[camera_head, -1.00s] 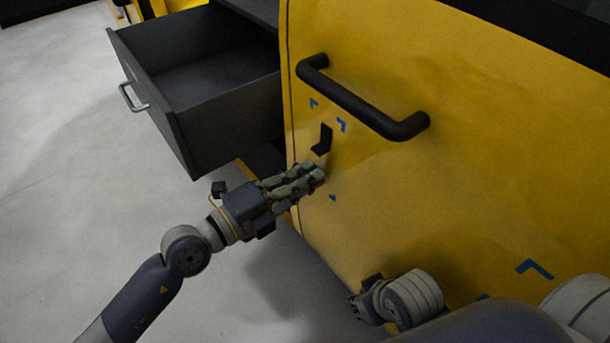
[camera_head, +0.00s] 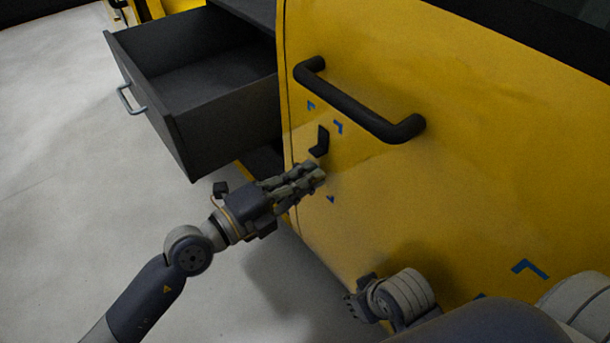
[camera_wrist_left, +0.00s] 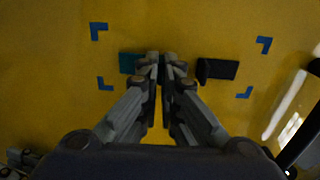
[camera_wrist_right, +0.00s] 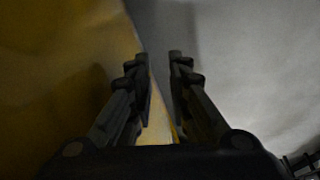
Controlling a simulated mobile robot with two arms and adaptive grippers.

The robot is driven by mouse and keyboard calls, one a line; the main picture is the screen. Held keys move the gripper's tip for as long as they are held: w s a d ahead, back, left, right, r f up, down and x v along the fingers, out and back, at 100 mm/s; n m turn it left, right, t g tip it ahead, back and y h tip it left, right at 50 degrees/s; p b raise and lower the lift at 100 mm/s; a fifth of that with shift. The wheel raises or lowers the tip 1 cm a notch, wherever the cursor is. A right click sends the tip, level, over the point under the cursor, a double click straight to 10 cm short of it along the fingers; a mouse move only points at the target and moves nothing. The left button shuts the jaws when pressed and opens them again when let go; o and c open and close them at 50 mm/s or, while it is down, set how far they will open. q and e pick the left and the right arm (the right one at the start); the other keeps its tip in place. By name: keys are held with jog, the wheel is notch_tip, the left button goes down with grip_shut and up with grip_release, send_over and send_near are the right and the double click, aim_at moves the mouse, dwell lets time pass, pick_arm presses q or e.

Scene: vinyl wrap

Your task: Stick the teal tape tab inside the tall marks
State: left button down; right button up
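The teal tape tab (camera_wrist_left: 131,64) lies at the yellow panel, left of my left fingertips in the left wrist view; the fingers hide its inner end. My left gripper (camera_wrist_left: 162,60) has its fingers nearly together and appears to pinch the tab's hidden part. It also shows in the head view (camera_head: 318,172). Blue corner marks (camera_wrist_left: 98,31) surround the tab, more of them (camera_wrist_left: 263,44) on the right; in the head view they frame a tall area. A black L-shaped piece (camera_wrist_left: 222,69) sits inside the marks, right of the fingers. My right gripper (camera_wrist_right: 160,60) is open and empty.
A black bar handle (camera_head: 355,103) projects from the panel above the left gripper. An open dark drawer (camera_head: 190,95) juts out to the left. Another blue corner mark (camera_head: 530,268) is at lower right. Grey floor (camera_head: 80,200) is free at left.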

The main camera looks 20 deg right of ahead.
jog(key=shift+a+f, duration=0.1)
jog(key=shift+f, duration=0.25)
jog(key=shift+f, duration=0.1)
jog(key=shift+f, duration=0.3)
jog(key=shift+f, duration=0.15)
jog(key=shift+f, duration=0.25)
jog(key=shift+r, duration=0.1)
dwell(0.5)
jog(key=shift+f+p, duration=0.3)
jog(key=shift+f, duration=0.05)
jog(key=shift+w, duration=0.15)
dwell(0.8)
jog(key=shift+f, duration=0.35)
